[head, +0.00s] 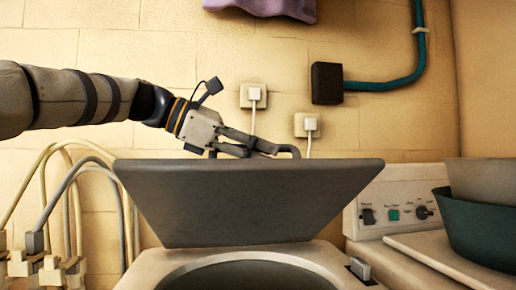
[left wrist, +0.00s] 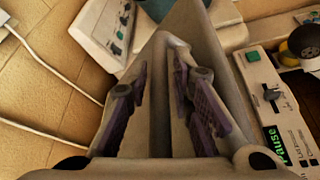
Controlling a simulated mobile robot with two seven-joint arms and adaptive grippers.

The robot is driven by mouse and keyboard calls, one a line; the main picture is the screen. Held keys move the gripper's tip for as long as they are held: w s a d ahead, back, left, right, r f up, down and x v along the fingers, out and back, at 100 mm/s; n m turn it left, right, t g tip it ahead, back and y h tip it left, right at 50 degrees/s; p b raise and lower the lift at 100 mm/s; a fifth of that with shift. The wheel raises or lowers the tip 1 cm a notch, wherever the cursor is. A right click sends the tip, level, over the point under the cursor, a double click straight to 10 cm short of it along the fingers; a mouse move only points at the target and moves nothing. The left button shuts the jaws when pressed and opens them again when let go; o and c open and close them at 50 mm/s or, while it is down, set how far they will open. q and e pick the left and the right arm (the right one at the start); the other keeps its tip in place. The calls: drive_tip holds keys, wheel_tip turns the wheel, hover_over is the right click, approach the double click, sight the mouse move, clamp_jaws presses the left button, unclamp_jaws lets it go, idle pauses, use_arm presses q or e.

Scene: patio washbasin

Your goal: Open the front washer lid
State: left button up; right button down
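The front washer's grey lid (head: 250,205) stands raised and steeply tilted above the cream washer body (head: 150,277). The round dark opening (head: 250,277) shows below it. My left gripper (head: 272,148) is at the lid's top edge, with its fingers pointing right along it. In the left wrist view, the fingers with purple pads (left wrist: 165,90) are apart, and the lid (left wrist: 215,65) runs edge-on beneath and between them. I cannot tell whether they touch it. My right gripper is in neither view.
A second white machine with a control panel (head: 398,203) stands at the right, with a dark green basin (head: 480,232) on it. Hoses (head: 75,180) and taps (head: 45,270) are at the left. Wall sockets (head: 253,95) and a black box (head: 326,83) are behind.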

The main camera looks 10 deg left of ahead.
use_arm(q)
drive_tip(key=v, duration=1.2)
